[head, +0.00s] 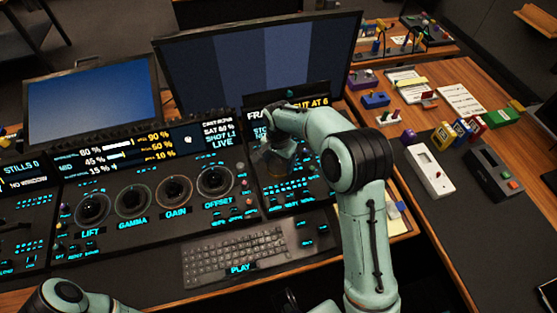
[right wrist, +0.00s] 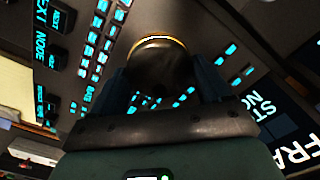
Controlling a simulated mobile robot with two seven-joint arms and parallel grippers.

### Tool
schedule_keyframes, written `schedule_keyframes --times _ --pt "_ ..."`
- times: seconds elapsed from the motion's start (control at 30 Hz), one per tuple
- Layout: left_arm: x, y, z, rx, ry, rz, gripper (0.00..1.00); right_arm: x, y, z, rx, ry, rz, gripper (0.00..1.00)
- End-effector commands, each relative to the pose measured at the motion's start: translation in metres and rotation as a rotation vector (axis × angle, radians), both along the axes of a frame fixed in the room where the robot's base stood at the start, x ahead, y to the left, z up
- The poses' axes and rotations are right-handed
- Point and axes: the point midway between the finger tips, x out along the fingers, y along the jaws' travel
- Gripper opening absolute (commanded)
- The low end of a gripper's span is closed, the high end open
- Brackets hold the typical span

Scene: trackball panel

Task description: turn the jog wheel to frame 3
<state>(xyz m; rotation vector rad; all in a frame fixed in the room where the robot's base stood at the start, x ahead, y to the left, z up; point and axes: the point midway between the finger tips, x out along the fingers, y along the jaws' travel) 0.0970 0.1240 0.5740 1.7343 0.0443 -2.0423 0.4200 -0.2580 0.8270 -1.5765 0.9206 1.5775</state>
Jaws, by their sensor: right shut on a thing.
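The jog wheel (right wrist: 160,66) shows in the right wrist view as a dark, glossy round knob with a thin gold edge. My right gripper (right wrist: 162,85) is shut on it, with one finger on each side. In the head view my right gripper (head: 277,160) reaches down to the right part of the console, and the arm and hand hide most of the wheel. My left gripper is not in view.
Rows of lit buttons surround the wheel. Several round dials, such as the offset dial (head: 215,181), stand to the left. A keyboard (head: 235,256) lies in front. A large monitor (head: 255,60) stands behind. The right side table (head: 475,225) holds small devices and papers.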

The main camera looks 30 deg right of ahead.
Motion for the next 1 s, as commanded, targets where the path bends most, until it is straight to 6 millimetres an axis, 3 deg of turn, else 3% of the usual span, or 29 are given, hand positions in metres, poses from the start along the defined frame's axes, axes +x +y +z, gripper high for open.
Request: schedule_keyframes --times 0.57,0.6,0.63,0.67,1.0 --pt "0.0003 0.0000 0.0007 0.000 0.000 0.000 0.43 0.0006 -0.0003 0.0010 -0.001 -0.003 -0.031 0.47" --pt "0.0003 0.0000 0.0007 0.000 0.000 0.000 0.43 0.0006 -0.0003 0.0010 -0.001 -0.003 -0.031 0.87" --pt "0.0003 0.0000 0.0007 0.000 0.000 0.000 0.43 0.0006 -0.0004 0.0009 -0.001 -0.003 -0.031 0.97" --pt "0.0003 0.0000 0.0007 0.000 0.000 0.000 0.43 0.0005 -0.0003 0.0009 -0.001 -0.003 -0.030 1.00" --pt "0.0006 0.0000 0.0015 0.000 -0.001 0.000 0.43 0.0007 -0.0002 0.0086 -0.001 -0.003 -0.030 1.00"
